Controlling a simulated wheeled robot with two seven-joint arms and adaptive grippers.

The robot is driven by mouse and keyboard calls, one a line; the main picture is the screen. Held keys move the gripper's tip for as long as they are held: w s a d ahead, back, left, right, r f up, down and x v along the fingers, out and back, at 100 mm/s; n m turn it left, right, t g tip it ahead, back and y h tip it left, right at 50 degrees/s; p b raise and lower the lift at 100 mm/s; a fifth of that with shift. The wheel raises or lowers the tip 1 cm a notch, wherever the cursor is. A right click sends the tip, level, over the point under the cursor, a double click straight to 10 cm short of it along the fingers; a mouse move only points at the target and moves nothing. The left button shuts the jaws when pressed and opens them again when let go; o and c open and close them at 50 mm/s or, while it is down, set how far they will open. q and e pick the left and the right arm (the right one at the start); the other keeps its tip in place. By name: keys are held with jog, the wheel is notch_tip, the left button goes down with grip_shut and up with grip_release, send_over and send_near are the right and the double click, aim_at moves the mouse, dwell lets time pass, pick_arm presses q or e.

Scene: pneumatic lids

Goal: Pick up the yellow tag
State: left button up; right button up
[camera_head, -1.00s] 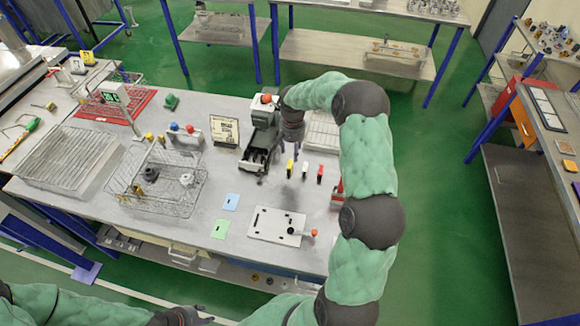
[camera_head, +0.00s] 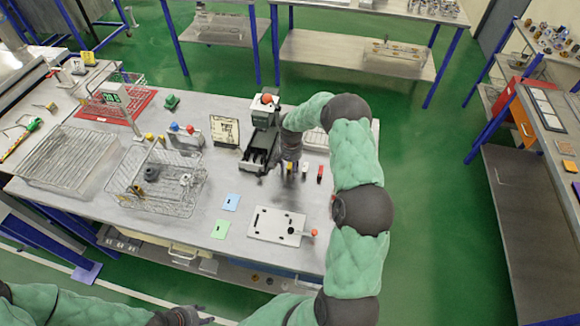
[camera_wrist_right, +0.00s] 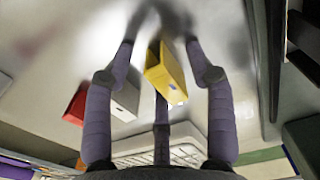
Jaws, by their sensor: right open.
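The yellow tag (camera_wrist_right: 166,74) stands upright on the table, between the spread fingers of my right gripper (camera_wrist_right: 160,48) in the right wrist view. The gripper is open, with its fingers around the tag and none clearly touching it. In the head view the right gripper (camera_head: 289,168) points down at the yellow tag, which it mostly hides. A white tag (camera_wrist_right: 126,98) and a red tag (camera_wrist_right: 76,105) stand beside it. My left gripper (camera_head: 190,315) is at the bottom edge of the head view, away from the table top; its finger opening is unclear.
A black and grey machine (camera_head: 259,150) stands just left of the right gripper. A white plate with a red-knobbed lever (camera_head: 278,226) lies in front, with blue (camera_head: 231,202) and green (camera_head: 220,229) cards to its left. A wire basket (camera_head: 155,185) stands further left.

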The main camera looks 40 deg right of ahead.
jog(key=c, duration=1.1)
